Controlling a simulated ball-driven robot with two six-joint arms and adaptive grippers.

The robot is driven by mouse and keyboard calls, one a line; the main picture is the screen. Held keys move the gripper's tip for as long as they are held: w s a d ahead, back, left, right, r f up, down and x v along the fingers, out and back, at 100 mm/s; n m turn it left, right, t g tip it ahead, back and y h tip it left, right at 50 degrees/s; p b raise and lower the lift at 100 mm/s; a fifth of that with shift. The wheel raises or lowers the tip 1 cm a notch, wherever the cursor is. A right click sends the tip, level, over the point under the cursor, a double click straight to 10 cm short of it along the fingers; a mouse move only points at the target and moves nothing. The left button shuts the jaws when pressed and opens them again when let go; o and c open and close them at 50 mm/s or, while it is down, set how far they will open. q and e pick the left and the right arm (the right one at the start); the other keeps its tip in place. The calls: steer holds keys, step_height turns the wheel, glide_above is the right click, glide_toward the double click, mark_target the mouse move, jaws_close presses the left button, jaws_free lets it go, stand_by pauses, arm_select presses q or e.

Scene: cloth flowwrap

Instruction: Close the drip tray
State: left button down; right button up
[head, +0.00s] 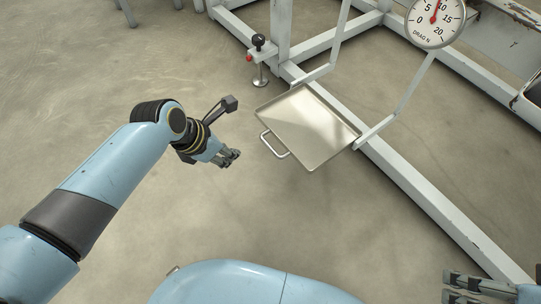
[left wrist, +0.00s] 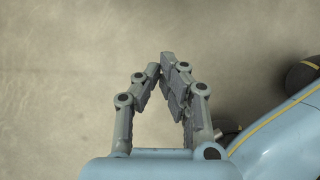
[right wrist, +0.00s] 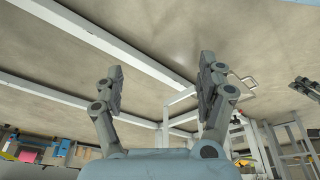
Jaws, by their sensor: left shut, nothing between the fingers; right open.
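The drip tray (head: 308,125) is a shallow pale metal pan in the head view, right of centre, slid out from the white frame between two thin rails. Its wire handle (head: 273,145) sticks out from its front left side. My left gripper (head: 236,155) is left of the handle, apart from it, shut and empty. In the left wrist view its fingers (left wrist: 163,68) meet over bare floor. My right gripper (head: 449,287) is at the lower right corner, far from the tray. In the right wrist view its fingers (right wrist: 160,75) are spread with nothing between them.
The white frame (head: 400,175) runs diagonally behind the tray. A black-knobbed post (head: 260,65) with a red knob stands at the tray's back left. A dial gauge (head: 435,20) marked DRAG N is at top right. The floor left of the tray is clear.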

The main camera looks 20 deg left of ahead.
step_height(320, 180, down, 7)
steer(key=w+a+t+b, duration=0.1)
steer(key=w+t+b, duration=0.1)
steer(key=t+b, duration=0.6)
arm_select(q)
steer(key=w+d+f, duration=0.4)
steer(key=w+f, duration=0.2)
steer(key=f, duration=0.1)
steer(key=shift+d+f, duration=0.15)
steer(key=shift+d, duration=0.2)
arm_select(e)
steer(key=w+r+t+y, duration=0.1)
steer(key=w+r+t, duration=0.3)
steer(key=w+r, duration=0.1)
steer(key=shift+a+r+n, duration=0.3)
steer(key=shift+r+n, duration=0.05)
steer(key=shift+n, duration=0.05)
arm_select(q)
steer(key=shift+w, duration=0.1)
arm_select(e)
steer(key=shift+w, duration=0.15)
